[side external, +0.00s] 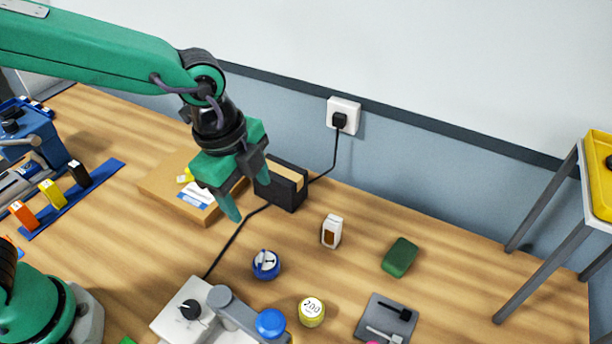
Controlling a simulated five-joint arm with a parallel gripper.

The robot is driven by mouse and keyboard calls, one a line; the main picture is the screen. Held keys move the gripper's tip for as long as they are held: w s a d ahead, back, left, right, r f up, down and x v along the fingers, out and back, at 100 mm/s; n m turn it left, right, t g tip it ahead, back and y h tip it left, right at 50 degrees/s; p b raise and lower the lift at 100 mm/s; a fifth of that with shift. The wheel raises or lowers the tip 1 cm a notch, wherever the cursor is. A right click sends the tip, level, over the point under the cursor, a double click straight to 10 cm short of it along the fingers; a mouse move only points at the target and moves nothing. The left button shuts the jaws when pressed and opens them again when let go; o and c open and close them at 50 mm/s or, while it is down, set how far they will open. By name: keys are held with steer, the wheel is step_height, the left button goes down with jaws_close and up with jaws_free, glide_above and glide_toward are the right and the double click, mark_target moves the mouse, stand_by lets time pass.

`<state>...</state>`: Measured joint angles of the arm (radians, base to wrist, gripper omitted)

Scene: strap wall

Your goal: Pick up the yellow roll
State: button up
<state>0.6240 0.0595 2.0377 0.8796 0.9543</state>
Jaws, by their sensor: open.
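A short round yellow object with a white top marked with dark figures (311,313) stands on the wooden table near the front; it looks like the yellow roll. My gripper (249,200) is open, high above the table at the upper left of it. The fingers point down and nothing is between them. The gripper is well apart from the yellow roll and shows in front of the cardboard box and the black holder.
A blue round item (266,264), a small white-and-brown box (331,231) and a green block (399,257) stand around the roll. A grey device (245,317) with a blue knob is just left of it, a grey tray (386,320) right. A black cable (235,237) crosses the table.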

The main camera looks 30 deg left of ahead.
mark_target(311, 307)
steer(key=s+d+f+m, duration=0.1)
steer(key=d+f+m, duration=0.2)
steer(key=d, duration=0.1)
steer(key=s+d+f+m, duration=0.1)
steer(key=d+f+m, duration=0.1)
steer(key=d, duration=0.3)
steer(key=s+d+f+m+g, duration=0.1)
steer(key=s+d+f+m, duration=0.1)
steer(key=d+f+m, duration=0.1)
steer(key=shift+s+d+f+m+y, duration=0.1)
steer(key=shift+d+f+m+y, duration=0.25)
steer(key=shift+d+f, duration=0.4)
steer(key=shift+s+d+f+m, duration=0.25)
steer(key=shift+d+f, duration=0.1)
steer(key=shift+f, duration=1.3)
steer(key=shift+f, duration=0.1)
steer(key=shift+f, duration=2.5)
steer(key=c, duration=1.1)
